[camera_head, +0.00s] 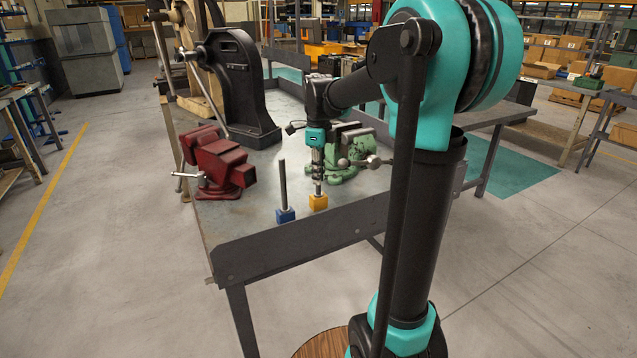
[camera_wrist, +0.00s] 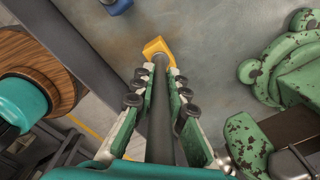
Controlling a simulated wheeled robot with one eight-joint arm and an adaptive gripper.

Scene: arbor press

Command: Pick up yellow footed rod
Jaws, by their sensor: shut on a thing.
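The yellow footed rod stands upright on the metal table, its yellow foot (camera_head: 318,202) near the front edge. In the wrist view its grey rod (camera_wrist: 160,120) runs between the fingers down to the yellow foot (camera_wrist: 157,47). My gripper (camera_head: 318,172) is above the foot, pointing down. It is shut on the rod, a finger on each side. The foot appears to be at the tabletop; I cannot tell if it touches. A blue footed rod (camera_head: 284,205) stands upright just left of it, apart from my gripper.
A green vise (camera_head: 347,150) sits close behind and right of my gripper. A red vise (camera_head: 218,163) is at the table's left edge. The black arbor press (camera_head: 240,85) stands at the back left. A raised dark lip (camera_head: 310,232) runs along the table's front.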

